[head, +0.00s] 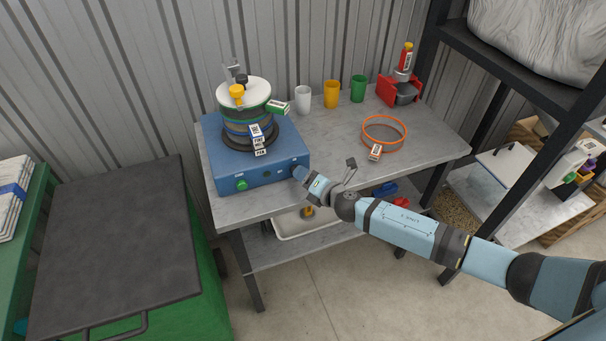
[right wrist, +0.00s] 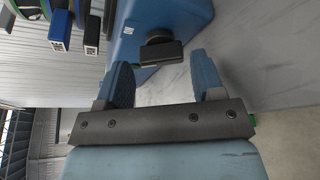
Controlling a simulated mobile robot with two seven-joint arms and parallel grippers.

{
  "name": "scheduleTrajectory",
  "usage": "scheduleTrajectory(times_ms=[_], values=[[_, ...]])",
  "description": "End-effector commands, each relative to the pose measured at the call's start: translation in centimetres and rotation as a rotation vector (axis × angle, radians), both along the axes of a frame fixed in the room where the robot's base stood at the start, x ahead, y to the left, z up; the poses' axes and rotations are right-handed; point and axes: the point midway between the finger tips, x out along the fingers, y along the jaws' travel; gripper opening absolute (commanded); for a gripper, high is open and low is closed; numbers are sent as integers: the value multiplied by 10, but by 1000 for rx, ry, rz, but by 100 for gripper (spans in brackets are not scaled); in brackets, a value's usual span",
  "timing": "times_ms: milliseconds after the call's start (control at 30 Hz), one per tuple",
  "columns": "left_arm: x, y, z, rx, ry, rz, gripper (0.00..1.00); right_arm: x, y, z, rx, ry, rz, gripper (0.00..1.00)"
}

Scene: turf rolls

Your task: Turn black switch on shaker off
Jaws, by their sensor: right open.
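The shaker has a blue base (head: 228,182) on the grey table, with a stack of sieves (head: 247,117) on top under a white lid. A green button (head: 242,186) is on its front face. The black switch (right wrist: 162,50) shows on the blue base (right wrist: 178,15) in the right wrist view, just ahead of and between my fingertips. In the head view my gripper hides the switch. My right gripper (head: 300,173) is open and empty at the right end of the base's front; it also shows in the right wrist view (right wrist: 160,64). I cannot tell if it touches the switch. My left gripper is out of view.
An orange ring (head: 384,120), white (head: 303,97), yellow (head: 331,94) and green (head: 358,89) cups and a red stand (head: 387,92) are on the table. A black shelf frame (head: 425,75) stands at the right. A dark-topped green cart (head: 120,240) is at the left.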

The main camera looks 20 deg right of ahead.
Motion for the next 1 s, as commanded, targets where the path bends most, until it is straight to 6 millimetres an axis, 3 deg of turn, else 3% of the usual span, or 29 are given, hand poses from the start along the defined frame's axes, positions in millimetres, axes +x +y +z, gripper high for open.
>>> scheduleTrajectory(times_ms=[200,500,667,1000], values=[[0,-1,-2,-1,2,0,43,18,7,-5,0,0,0,62],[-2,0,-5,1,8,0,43,19,7,-5,0,1,1,62],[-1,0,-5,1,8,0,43,19,7,-5,0,0,0,27],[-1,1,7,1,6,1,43,19,8,-2,-35,1,1,27]])
